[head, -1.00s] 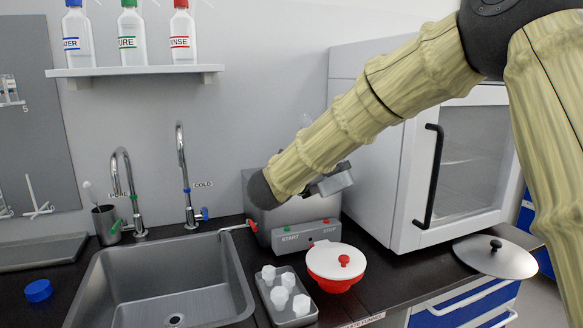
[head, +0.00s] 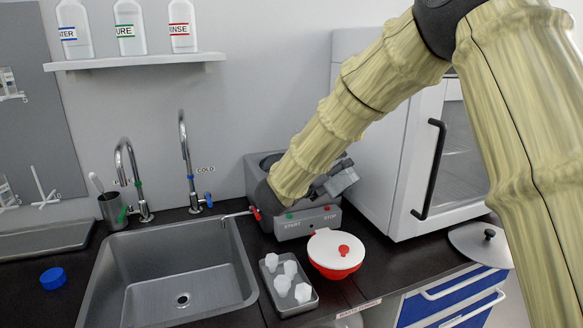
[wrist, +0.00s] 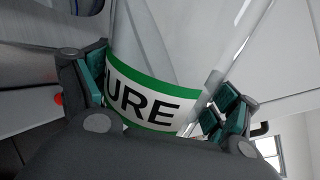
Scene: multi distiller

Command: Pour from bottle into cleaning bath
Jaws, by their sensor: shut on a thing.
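The clear bottle (wrist: 190,45) with a green-edged label reading "URE" is between the fingers of my gripper (wrist: 165,98) in the wrist view, tilted in the picture. My gripper is shut on it. In the head view my arm hides the bottle and most of my gripper. The grey cleaning bath (head: 310,222), with START and STOP on its front, stands on the counter behind the end of my arm. Part of its dark open top shows. I cannot tell whether the bottle's mouth is over the bath, nor see any liquid flowing.
The sink (head: 110,265) and taps lie left of the bath. A red bowl with a white lid (head: 336,250) and a tray of white pieces (head: 275,300) stand in front. A white glass-fronted cabinet (head: 405,200) is close on the right. Three bottles stand on the shelf (head: 135,62).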

